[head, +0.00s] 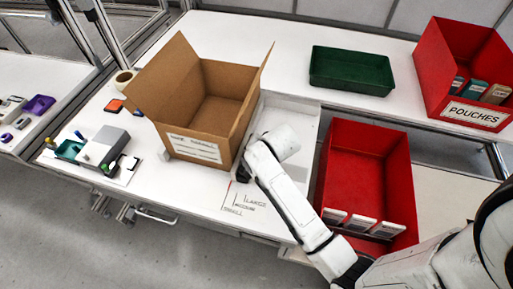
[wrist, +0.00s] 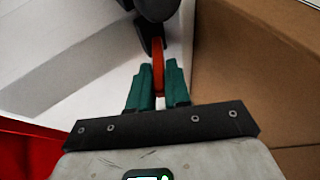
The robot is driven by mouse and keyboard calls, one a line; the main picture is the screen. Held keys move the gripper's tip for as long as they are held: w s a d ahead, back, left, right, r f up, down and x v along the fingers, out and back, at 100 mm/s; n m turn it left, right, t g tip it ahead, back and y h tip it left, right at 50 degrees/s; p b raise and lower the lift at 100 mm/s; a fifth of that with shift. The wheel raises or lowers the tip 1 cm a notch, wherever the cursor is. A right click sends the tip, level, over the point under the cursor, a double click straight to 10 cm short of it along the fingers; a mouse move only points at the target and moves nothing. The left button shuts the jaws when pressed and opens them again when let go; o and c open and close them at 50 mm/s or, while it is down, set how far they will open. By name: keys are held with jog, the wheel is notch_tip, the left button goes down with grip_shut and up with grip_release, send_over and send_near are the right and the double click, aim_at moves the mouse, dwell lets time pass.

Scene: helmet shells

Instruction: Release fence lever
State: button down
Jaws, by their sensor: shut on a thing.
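In the wrist view, my gripper (wrist: 158,85) has its two green fingers closed on a red lever (wrist: 158,55). A dark rounded part (wrist: 152,22) sits right behind the lever, at the top of the view. The open cardboard box (wrist: 245,60) is close on the right side of the gripper. In the head view, my arm reaches down to the right side of the cardboard box (head: 192,135). The gripper's fingers and the lever are hidden there behind my own wrist.
A red bin (head: 362,165) stands right of my arm, with a white tray area (head: 290,105) behind the wrist. A green tray (head: 351,71) and a red pouches bin (head: 428,65) stand at the back right. A grey device (head: 103,147) lies on the left of the table.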

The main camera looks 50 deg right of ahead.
jog(key=shift+w+a+r+g+p, duration=0.15)
jog(key=shift+w+r+g+p, duration=0.2)
jog(key=shift+g+p, duration=0.25)
jog(key=shift+w+f+h, duration=0.1)
jog(key=shift+f+h, duration=0.05)
jog(key=shift+h, duration=0.15)
jog(key=c, duration=1.2)
grip_release()
jog(key=shift+o, duration=0.2)
jog(key=v, duration=1)
jog(key=shift+r, duration=0.4)
jog(key=shift+a, duration=0.1)
